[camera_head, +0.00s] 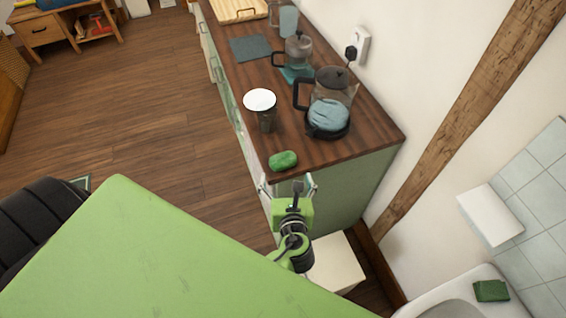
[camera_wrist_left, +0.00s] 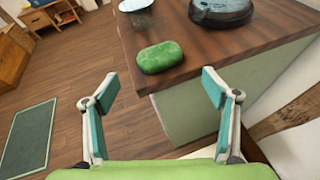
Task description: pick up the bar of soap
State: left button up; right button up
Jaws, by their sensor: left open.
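The green bar of soap (camera_head: 283,160) lies on the near end of the dark wooden counter (camera_head: 305,150), close to its front corner. In the left wrist view the soap (camera_wrist_left: 160,57) is a rounded green block, ahead of and between the fingertips. My left gripper (camera_head: 289,184) is open and empty, just off the counter's near edge and short of the soap. Its two fingers also show wide apart in the left wrist view (camera_wrist_left: 161,80). My right gripper is not in view.
A white-topped cup (camera_head: 261,101) stands just behind the soap. A coffee maker (camera_head: 330,112), a glass press (camera_head: 298,52) and a dark mat (camera_head: 250,48) are farther back. A wall runs along the counter's right side. A sink (camera_head: 455,303) is at lower right.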

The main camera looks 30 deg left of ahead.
aim_at(284, 163)
pick_arm(q)
jog(key=b+x, duration=0.1)
jog(key=x, duration=0.2)
jog(key=shift+w+a+f, duration=0.15)
jog(key=shift+w+f, duration=0.1)
jog(key=b+x, duration=0.3)
jog(key=x, duration=0.1)
jog(key=shift+w+a, duration=0.4)
jog(key=shift+w, duration=0.15)
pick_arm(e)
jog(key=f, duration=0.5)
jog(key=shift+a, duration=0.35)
pick_arm(q)
jog(key=shift+r, duration=0.1)
jog(key=shift+c, duration=0.5)
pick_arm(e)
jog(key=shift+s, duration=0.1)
pick_arm(q)
jog(key=c, duration=1.1)
